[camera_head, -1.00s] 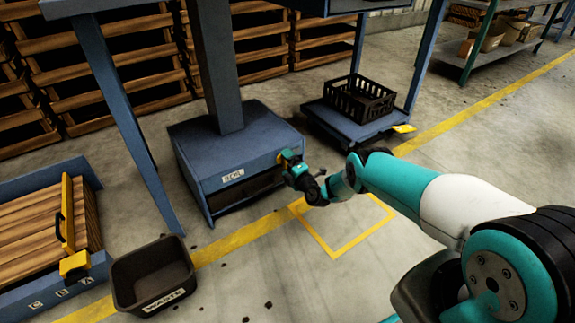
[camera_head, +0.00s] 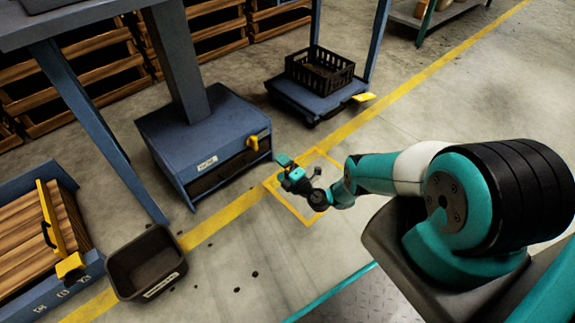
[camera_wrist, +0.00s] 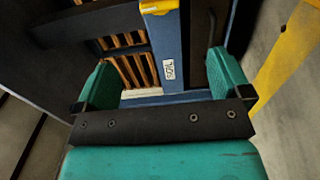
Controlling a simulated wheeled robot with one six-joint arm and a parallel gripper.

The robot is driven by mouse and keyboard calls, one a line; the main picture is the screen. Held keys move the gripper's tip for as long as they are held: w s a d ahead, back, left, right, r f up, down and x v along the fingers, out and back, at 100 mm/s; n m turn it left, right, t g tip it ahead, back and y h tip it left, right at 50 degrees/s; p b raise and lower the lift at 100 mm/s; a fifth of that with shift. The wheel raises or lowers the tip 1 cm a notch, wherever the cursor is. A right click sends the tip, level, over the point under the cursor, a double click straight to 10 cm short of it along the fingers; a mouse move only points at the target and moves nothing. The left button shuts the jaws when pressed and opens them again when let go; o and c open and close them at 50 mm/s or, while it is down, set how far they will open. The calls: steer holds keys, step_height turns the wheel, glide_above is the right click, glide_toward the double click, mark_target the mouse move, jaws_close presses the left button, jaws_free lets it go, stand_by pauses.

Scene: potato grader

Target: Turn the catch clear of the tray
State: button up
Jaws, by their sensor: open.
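The blue box (camera_head: 205,140) at the foot of the column carries a white label, which reads SOIL in the wrist view (camera_wrist: 169,69). The tray (camera_head: 222,176) is the dark front in the low slot of this box. The yellow catch (camera_head: 257,141) is at the upper right of the slot; it also shows at the top edge of the wrist view (camera_wrist: 160,6). Whether it overlaps the tray is too small to tell. My gripper (camera_head: 284,163) is open and empty, apart from the catch, in front of and to the right of the box. Its teal fingers stand wide apart in the wrist view.
A black waste bin (camera_head: 147,264) stands at the lower left, next to a blue slatted bed (camera_head: 90,270) with a yellow handle. A black crate (camera_head: 320,70) sits on a low blue platform (camera_head: 305,98) behind. The marked floor around my gripper is mostly clear.

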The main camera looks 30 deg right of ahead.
steer(key=shift+s+d+p, duration=0.15)
steer(key=shift+s+p, duration=0.05)
steer(key=shift+s, duration=0.5)
steer(key=shift+s+d+p, duration=0.1)
steer(key=shift+s+p, duration=0.05)
steer(key=shift+s, duration=0.55)
